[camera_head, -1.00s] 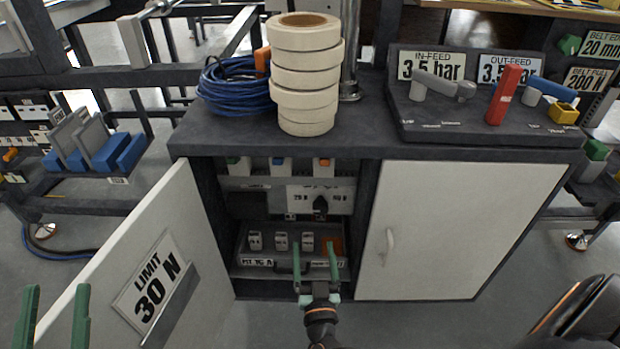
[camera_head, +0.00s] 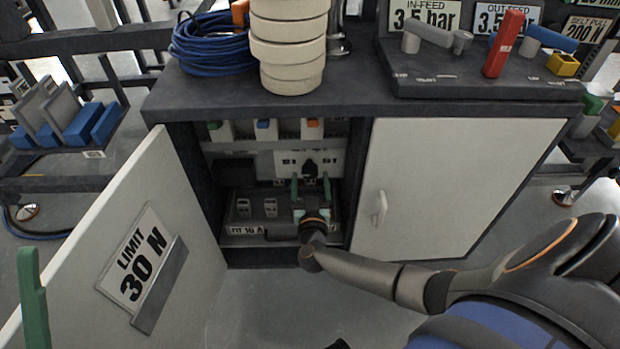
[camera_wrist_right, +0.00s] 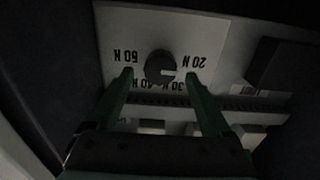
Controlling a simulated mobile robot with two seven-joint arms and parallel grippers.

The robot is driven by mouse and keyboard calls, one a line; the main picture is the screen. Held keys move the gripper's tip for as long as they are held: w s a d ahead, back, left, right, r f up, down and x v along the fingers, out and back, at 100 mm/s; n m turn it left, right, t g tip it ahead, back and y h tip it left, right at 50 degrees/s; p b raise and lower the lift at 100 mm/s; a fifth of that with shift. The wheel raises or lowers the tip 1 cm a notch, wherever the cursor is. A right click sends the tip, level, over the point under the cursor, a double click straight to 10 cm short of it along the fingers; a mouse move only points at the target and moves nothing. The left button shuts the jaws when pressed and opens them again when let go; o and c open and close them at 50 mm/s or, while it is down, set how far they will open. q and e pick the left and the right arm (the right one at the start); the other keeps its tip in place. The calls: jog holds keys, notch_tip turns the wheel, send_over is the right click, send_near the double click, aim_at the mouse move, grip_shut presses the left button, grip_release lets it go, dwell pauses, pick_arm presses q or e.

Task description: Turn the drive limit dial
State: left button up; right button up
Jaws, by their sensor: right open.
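The drive limit dial (camera_head: 309,169) is a small dark knob on a pale panel (camera_head: 288,158) inside the open cabinet. In the right wrist view the dial (camera_wrist_right: 160,67) is round and dark, with upside-down markings such as 20 N and 60 N around it. My right gripper (camera_head: 311,180) is inside the cabinet, its green fingers open and apart. In the wrist view its fingertips (camera_wrist_right: 160,73) lie either side of the dial with gaps; I cannot tell their depth. Part of my left gripper (camera_head: 32,290) shows at the lower left edge; its jaw state is unclear.
The open left door (camera_head: 100,240) carries a LIMIT 30 N sign (camera_head: 139,262). The right door (camera_head: 460,190) is shut. A tray of grey blocks (camera_head: 235,225) lies below the panel. Blue cable (camera_head: 205,45) and white rolls (camera_head: 290,50) sit on top.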

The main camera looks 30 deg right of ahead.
jog(key=shift+x, duration=1.15)
grip_shut()
